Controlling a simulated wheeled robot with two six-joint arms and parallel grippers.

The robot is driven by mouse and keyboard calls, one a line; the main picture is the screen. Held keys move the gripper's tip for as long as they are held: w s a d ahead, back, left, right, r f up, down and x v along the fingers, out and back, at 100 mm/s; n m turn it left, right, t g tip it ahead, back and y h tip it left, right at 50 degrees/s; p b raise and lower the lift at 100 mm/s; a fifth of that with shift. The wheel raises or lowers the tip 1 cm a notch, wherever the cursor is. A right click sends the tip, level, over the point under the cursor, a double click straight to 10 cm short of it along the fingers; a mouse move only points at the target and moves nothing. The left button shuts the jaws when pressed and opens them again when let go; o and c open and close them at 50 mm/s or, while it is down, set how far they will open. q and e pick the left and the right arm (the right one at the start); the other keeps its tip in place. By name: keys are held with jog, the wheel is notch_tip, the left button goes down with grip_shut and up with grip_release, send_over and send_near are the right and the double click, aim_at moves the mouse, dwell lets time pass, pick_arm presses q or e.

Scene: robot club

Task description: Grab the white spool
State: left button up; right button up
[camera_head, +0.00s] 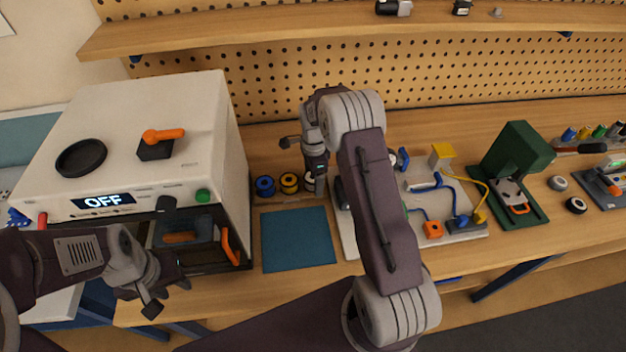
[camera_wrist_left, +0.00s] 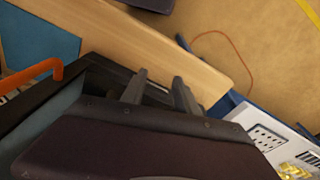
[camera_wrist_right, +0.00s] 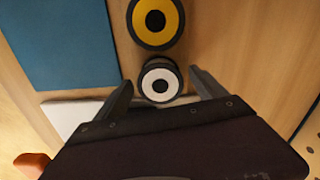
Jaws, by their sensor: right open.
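The white spool (camera_wrist_right: 160,80) stands on the bench in the right wrist view, its round top with a dark centre showing. In the head view the white spool (camera_head: 309,182) is partly hidden by my right gripper (camera_head: 316,188). My right gripper (camera_wrist_right: 160,84) is open, with its two fingers on either side of the spool and a gap at each side. I cannot tell how far above the bench its tips are. My left gripper (camera_head: 168,296) is open and empty in front of the white oven-like machine; its fingers also show apart in the left wrist view (camera_wrist_left: 159,82).
A yellow spool (camera_head: 289,183) stands close beside the white one, and a blue spool (camera_head: 265,186) stands beyond it. A blue mat (camera_head: 298,240) lies in front. The white machine (camera_head: 120,150) stands left. A wired board (camera_head: 407,194) lies right, partly behind my right arm.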

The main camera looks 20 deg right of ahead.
jog(key=shift+w+f, duration=0.1)
jog(key=c, duration=1.6)
notch_tip(320, 180, up, 10)
jog(key=shift+r, duration=0.1)
